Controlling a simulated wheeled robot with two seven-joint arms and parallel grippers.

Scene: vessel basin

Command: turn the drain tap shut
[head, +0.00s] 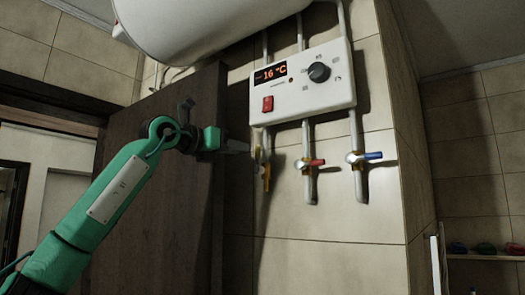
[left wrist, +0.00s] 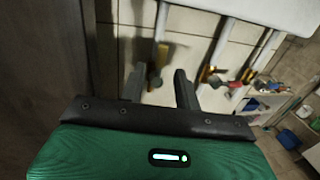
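The tap with the yellow handle (head: 267,176), which I take for the drain tap, is on the leftmost pipe under the heater's control box. Its handle hangs down along the pipe. My left gripper (head: 246,149) is just left of this tap, pointing right at it. In the left wrist view the two fingers (left wrist: 159,72) are apart, and the yellow handle (left wrist: 156,81) shows in the gap between them, seemingly just ahead of the tips. I cannot tell if anything touches. The gripper holds nothing visible. My right gripper is not in view.
A red-handled tap (head: 311,162) and a blue-handled tap (head: 366,156) sit on pipes to the right. The control box (head: 335,85) is above, reading 16 °C, under a white tank (head: 200,22). A dark door (head: 160,215) stands behind my left arm.

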